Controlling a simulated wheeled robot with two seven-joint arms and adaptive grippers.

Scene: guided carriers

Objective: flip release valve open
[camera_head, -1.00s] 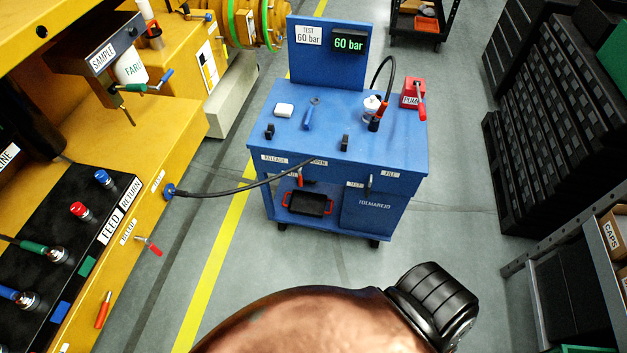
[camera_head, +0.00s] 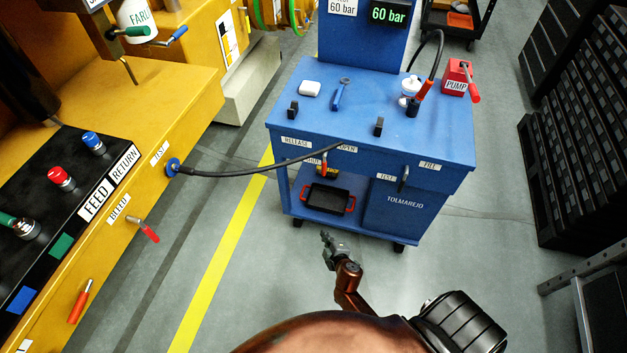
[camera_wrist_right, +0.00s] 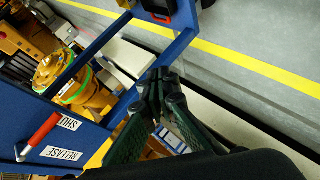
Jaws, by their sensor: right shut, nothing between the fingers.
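The release valve's red lever (camera_head: 323,165) is on the front of the blue cart (camera_head: 290,122), near the RELEASE label (camera_head: 297,142) and the OPEN label (camera_head: 347,149). In the head view it hangs down; the hose crosses just above it. My right gripper (camera_head: 326,240) is shut and empty, below and in front of the cart, apart from the lever. Its fingers (camera_wrist_right: 163,80) meet in the wrist view. My left gripper is out of view.
A black hose (camera_head: 240,172) runs from the yellow machine (camera_head: 155,100) across the cart front. A black tray with red handles (camera_head: 327,198) sits on the cart's lower shelf. Another lever (camera_head: 404,178) is at right, near FILL. Open floor lies before the cart.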

